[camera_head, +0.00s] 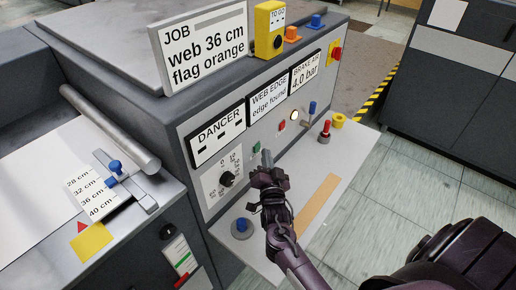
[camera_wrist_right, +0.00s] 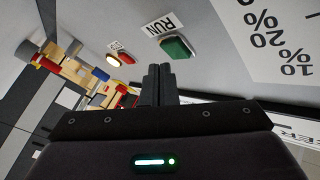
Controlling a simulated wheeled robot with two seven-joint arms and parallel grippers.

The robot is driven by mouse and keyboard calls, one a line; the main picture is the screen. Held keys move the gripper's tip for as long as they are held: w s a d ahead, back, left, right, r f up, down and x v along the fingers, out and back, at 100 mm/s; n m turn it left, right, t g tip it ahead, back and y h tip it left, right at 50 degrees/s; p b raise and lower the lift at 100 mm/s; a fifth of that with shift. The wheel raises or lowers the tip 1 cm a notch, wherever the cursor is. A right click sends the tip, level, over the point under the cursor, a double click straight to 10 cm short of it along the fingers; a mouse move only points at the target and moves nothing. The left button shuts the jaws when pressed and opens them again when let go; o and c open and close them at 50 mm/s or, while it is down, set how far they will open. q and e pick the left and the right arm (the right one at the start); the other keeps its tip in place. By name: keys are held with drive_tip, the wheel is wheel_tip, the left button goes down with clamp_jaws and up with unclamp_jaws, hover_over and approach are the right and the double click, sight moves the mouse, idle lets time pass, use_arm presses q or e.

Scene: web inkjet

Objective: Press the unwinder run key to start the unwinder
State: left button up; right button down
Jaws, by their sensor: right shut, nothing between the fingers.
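The green run key (camera_wrist_right: 176,47), beside its RUN label (camera_wrist_right: 162,24), sits on the grey console face in the right wrist view. A small green part of it (camera_head: 257,147) shows in the head view, just past my gripper's tips. My right gripper (camera_wrist_right: 159,74) is shut and empty. Its fingertips point at the panel just beside the key in the wrist view, apart from it as far as I can tell. In the head view my right gripper (camera_head: 266,159) is in front of the console, above the shelf. My left gripper is out of view.
A red key (camera_wrist_right: 127,59) and a lit lamp (camera_head: 294,115) are near the run key. A black dial (camera_head: 227,179) is left of my gripper. A blue-topped knob (camera_head: 241,225), red piece (camera_head: 325,130) and yellow ring (camera_head: 338,121) are on the shelf.

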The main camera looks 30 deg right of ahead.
drive_tip(key=shift+w+a, duration=0.15)
drive_tip(key=shift+w, duration=0.3)
drive_tip(key=shift+w+a+b, duration=0.15)
drive_tip(key=shift+w+b, duration=0.2)
idle(0.7)
drive_tip(key=shift+s, duration=0.15)
drive_tip(key=shift+s+d+p, duration=0.3)
drive_tip(key=shift+s+p, duration=0.1)
drive_tip(key=shift+s, duration=0.25)
drive_tip(key=s, duration=0.1)
drive_tip(key=s+d+p, duration=0.1)
drive_tip(key=s, duration=0.1)
drive_tip(key=s+d+p, duration=0.1)
drive_tip(key=shift+s, duration=0.3)
